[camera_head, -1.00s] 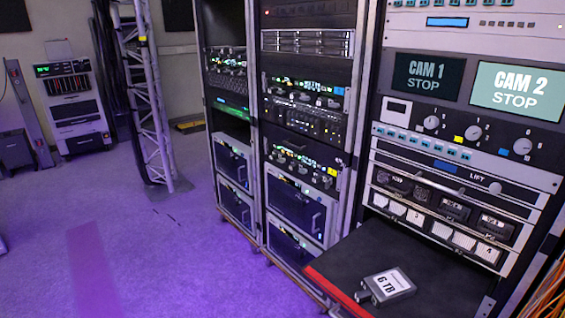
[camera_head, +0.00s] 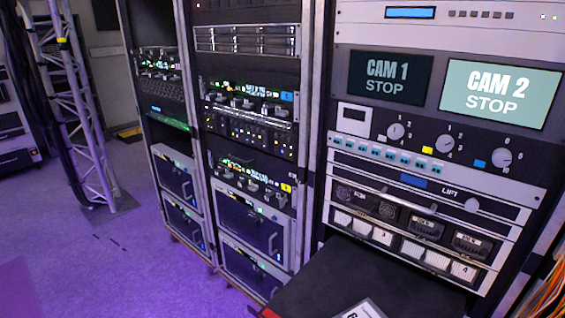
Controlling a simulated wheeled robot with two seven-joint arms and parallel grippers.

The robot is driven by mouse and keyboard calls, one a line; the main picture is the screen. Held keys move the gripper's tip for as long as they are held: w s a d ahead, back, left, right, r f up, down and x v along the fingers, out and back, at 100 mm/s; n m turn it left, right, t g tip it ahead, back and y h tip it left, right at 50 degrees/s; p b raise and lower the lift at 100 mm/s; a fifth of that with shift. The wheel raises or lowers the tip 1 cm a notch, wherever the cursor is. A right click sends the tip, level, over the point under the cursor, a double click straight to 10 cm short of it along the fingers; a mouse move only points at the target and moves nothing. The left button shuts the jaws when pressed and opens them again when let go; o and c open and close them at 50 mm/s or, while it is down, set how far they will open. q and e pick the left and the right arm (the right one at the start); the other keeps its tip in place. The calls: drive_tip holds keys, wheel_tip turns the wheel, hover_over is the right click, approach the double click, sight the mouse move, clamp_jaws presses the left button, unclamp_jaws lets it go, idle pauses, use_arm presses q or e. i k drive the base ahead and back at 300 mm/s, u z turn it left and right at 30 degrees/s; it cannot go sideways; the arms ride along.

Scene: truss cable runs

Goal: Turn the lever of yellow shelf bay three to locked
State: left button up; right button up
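A shelf with a yellow tag (camera_head: 286,188) at its right end sits in the middle rack, below the blue-tagged shelf. A row of small grey levers (camera_head: 250,186) and lit green and white indicators runs along the yellow-tagged shelf. The bay numbers and the lever positions are too small to read, so I cannot tell which lever is bay three or whether it is locked. Neither of my grippers is in view.
A blue-tagged shelf (camera_head: 286,96) with similar levers is above. The right rack holds CAM 1 (camera_head: 394,80) and CAM 2 (camera_head: 498,92) screens and several dials. A black pull-out tray (camera_head: 325,280) juts forward at the bottom. A truss (camera_head: 72,100) stands left; floor at lower left is clear.

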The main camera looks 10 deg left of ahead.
sight(282, 200)
drive_tip(key=u, duration=0.15)
drive_tip(key=i, duration=0.3)
drive_tip(key=u, duration=0.5)
drive_tip(key=k, duration=0.25)
drive_tip(key=u, duration=2.4)
drive_tip(key=i, duration=0.1)
drive_tip(key=z, duration=2)
drive_tip(key=i, duration=1.1)
drive_tip(key=z, duration=3.45)
drive_tip(key=k, duration=0.3)
drive_tip(key=z, duration=0.05)
